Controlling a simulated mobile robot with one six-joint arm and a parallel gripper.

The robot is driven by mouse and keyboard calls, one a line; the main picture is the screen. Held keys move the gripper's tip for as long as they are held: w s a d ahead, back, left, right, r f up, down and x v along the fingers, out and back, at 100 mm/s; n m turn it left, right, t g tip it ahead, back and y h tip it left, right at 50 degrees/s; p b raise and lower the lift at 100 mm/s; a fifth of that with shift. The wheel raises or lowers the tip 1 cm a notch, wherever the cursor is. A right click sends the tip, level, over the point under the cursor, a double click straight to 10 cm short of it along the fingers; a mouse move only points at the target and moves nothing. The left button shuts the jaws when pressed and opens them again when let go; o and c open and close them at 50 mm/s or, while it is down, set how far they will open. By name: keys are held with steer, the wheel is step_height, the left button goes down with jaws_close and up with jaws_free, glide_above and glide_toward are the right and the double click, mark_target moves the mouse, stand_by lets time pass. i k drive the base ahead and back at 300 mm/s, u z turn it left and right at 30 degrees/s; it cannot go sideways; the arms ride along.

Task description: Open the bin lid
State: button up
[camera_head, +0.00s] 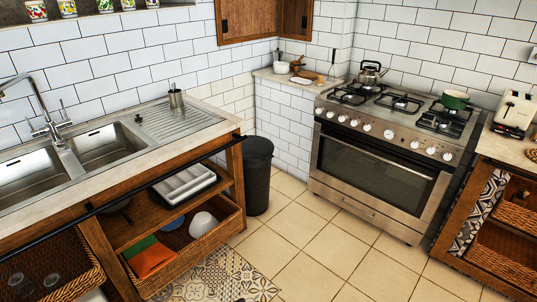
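A dark grey round bin (257,178) stands on the floor in the corner, between the right end of the sink counter and the white-tiled ledge. Its lid (256,147) is on top and looks shut. The counter's end hides part of the bin's left side. My gripper is not in this view.
The wooden sink counter (237,157) stands left of the bin, with open shelves and wicker baskets (201,247) below. A steel oven (372,165) stands to the right. The tiled floor (310,240) in front is clear, with a patterned mat (222,277) near the counter.

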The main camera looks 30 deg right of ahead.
mark_target(256, 149)
steer(key=z, duration=0.05)
steer(key=i, duration=1.05)
steer(key=u, duration=0.1)
